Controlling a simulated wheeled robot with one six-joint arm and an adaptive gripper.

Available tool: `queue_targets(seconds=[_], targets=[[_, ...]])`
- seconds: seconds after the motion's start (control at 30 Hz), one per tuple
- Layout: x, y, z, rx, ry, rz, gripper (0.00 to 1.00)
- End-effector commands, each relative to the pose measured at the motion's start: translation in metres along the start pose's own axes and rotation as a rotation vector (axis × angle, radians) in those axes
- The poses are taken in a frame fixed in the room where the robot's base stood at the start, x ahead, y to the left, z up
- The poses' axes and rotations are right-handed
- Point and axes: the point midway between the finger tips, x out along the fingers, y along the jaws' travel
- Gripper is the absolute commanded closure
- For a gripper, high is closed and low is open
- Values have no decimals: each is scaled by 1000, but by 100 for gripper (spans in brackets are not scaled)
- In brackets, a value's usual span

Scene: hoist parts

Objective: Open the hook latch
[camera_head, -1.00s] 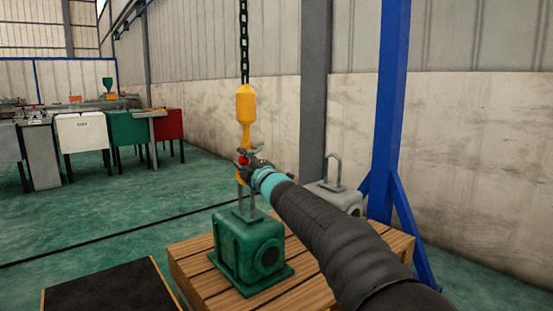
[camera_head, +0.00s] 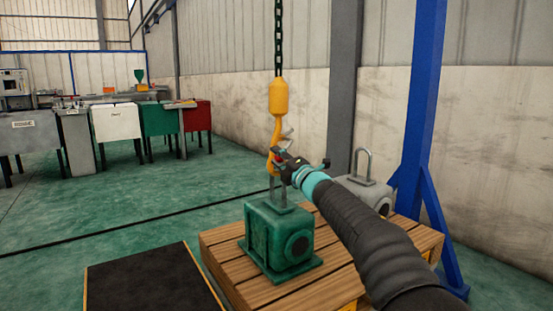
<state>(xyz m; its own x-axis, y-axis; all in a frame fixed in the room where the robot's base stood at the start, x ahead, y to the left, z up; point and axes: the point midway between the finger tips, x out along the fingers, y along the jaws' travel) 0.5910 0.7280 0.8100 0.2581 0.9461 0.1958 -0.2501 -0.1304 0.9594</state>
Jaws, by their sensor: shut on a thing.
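The yellow hoist hook (camera_head: 277,130) hangs from a dark chain (camera_head: 278,45). A small grey latch (camera_head: 288,134) sticks out at the right of the hook's throat. My gripper (camera_head: 279,157) is at the hook's right side, by a red part, and is shut; the arm end hides what lies between its fingers, which seems to be the latch's lower part. Below, the green gearbox (camera_head: 279,240) stands upright on the wooden pallet (camera_head: 222,250). Its metal lifting loop (camera_head: 271,188) rises to the hook's bottom; I cannot tell whether they touch.
A grey housing with a lifting loop (camera_head: 363,183) stands on the pallet behind my arm. A blue post (camera_head: 418,120) rises at the right. A black mat (camera_head: 150,280) lies at the front left. Green floor is clear toward the bins.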

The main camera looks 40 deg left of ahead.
Motion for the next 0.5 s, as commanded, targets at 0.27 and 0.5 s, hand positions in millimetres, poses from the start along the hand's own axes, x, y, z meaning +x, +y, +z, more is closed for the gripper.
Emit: queue_targets(seconds=[0.27, 0.5], targets=[[1, -1, -2, -1, 3, -1, 57], [1, 0, -3, 0, 3, -1, 43]])
